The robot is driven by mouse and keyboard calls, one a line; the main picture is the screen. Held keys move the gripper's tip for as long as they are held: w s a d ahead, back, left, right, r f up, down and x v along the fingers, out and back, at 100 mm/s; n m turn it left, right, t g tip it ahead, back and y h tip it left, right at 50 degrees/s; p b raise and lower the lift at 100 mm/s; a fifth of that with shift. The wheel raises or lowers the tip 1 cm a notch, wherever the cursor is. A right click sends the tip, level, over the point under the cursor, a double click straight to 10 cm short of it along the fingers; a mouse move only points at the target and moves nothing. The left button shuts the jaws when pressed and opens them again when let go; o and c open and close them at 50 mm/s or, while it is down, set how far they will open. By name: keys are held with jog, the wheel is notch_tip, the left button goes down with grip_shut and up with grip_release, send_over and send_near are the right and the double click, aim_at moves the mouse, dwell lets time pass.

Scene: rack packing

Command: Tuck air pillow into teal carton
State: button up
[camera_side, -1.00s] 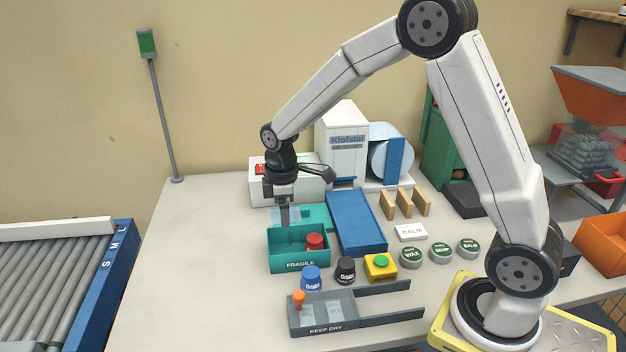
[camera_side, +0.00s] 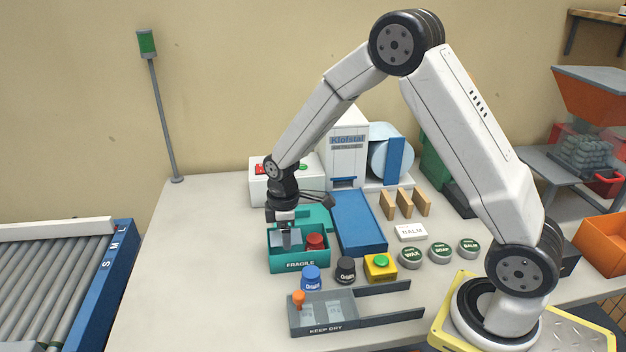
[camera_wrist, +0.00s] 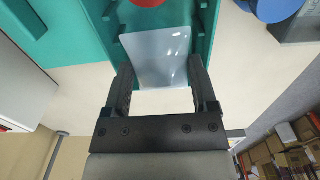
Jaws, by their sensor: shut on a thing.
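The teal carton (camera_side: 299,266), marked FRAGILE, stands open on the table, with a red-topped jar (camera_side: 315,241) in its right part. My gripper (camera_side: 288,240) points down into the carton's left part, its fingertips below the rim. In the wrist view my gripper (camera_wrist: 158,92) is shut on the pale, see-through air pillow (camera_wrist: 155,55), which lies between its two fingers. The pillow reaches into the teal carton (camera_wrist: 203,35), near the red lid (camera_wrist: 147,3). The carton's front wall hides the pillow's lower part in the side view.
A blue tray (camera_side: 358,222) stands right of the carton. A blue jar (camera_side: 311,277), a dark jar (camera_side: 345,270) and a yellow box with a green button (camera_side: 381,267) stand in front. A grey KEEP DRY tray (camera_side: 325,312) lies nearer. The table left of the carton is clear.

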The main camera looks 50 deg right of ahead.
jog(key=shift+f, duration=0.1)
jog(key=o, duration=1.1)
jog(key=shift+r, duration=3.95)
jog(key=shift+s+a+m, duration=0.1)
jog(key=shift+s+m, duration=0.2)
jog(key=shift+s, duration=0.3)
jog(key=s+m+t, duration=0.1)
jog(key=s+m, duration=0.1)
jog(key=s, duration=0.3)
jog(key=s+a+m, duration=0.1)
jog(key=s+m, duration=0.2)
jog(key=s, duration=0.1)
jog(key=s+m+t, duration=0.1)
jog(key=s+m, duration=0.2)
jog(key=s, duration=0.2)
jog(key=shift+s+a+f+t, duration=0.2)
jog(key=shift+s+f+t, duration=0.1)
jog(key=shift+f, duration=0.1)
